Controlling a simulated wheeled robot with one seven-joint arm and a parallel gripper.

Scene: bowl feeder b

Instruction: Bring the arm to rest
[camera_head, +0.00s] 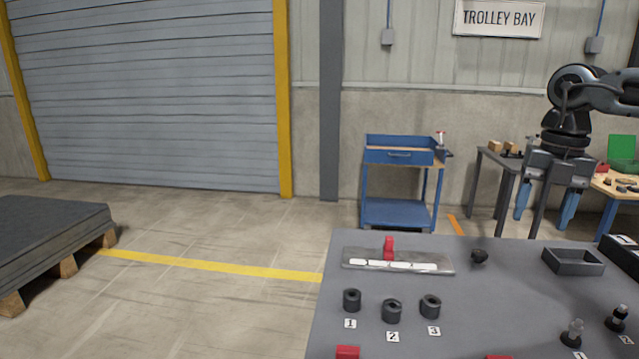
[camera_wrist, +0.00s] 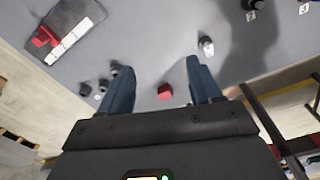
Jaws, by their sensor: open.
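My gripper (camera_head: 544,220) hangs from the arm at the upper right of the head view, pointing down. Its two blue fingers are wide apart with nothing held between them. In the wrist view the fingers of my gripper (camera_wrist: 158,74) reach over the grey table. A red block (camera_wrist: 165,92) shows in the gap between them, on the table below and apart from the fingers.
The grey table (camera_head: 470,330) bears a plate with a red clamp (camera_head: 389,248), several black cylinders (camera_head: 392,311), an empty dark tray (camera_head: 573,262) and small upright parts (camera_head: 572,334). A blue trolley (camera_head: 398,213) stands behind. Floor at left is open beside a pallet (camera_head: 50,240).

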